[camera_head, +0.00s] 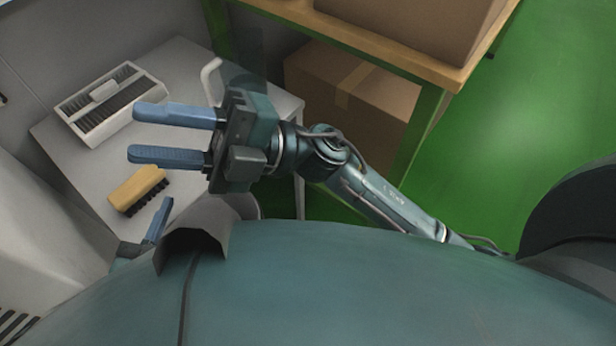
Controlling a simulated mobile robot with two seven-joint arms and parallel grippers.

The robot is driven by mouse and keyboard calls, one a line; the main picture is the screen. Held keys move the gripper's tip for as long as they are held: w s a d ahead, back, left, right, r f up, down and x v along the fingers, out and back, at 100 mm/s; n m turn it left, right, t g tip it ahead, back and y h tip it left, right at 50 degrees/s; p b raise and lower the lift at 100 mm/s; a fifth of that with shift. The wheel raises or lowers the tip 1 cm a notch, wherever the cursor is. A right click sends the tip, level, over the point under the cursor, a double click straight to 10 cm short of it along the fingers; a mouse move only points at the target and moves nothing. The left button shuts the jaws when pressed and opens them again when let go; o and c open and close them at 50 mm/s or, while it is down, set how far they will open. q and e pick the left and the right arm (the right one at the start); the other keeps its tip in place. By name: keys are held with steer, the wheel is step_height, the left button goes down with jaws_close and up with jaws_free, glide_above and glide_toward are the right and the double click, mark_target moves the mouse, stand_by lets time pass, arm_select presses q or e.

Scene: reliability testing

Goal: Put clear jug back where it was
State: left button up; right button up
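On the grey table (190,62) are a white rack with dark slats (80,128) and a yellow brush (136,190). A cardboard box (318,76) sits under a wooden bench (370,45) with green legs. Green floor is open at the right.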

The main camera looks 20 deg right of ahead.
steer(key=w+d+f+m+t+h, duration=0.2)
steer(key=d+f+m+t+h, duration=0.25)
steer(key=m+t, duration=0.55)
steer(key=w+d+f+m+t+h, duration=0.25)
steer(key=d+m+t+h, duration=0.3)
steer(key=m+t, duration=0.45)
steer(key=s+d+f+m+g+h, duration=0.2)
steer(key=s+d+f+m+h, duration=0.1)
steer(key=d+f+m+h, duration=0.4)
step_height(320, 180, down, 4)
steer(key=shift+s+d+r+m+g, duration=0.2)
steer(key=shift+s+d+m+g, duration=0.1)
steer(key=shift+s+m+g, duration=0.1)
steer(key=shift+s, duration=0.1)
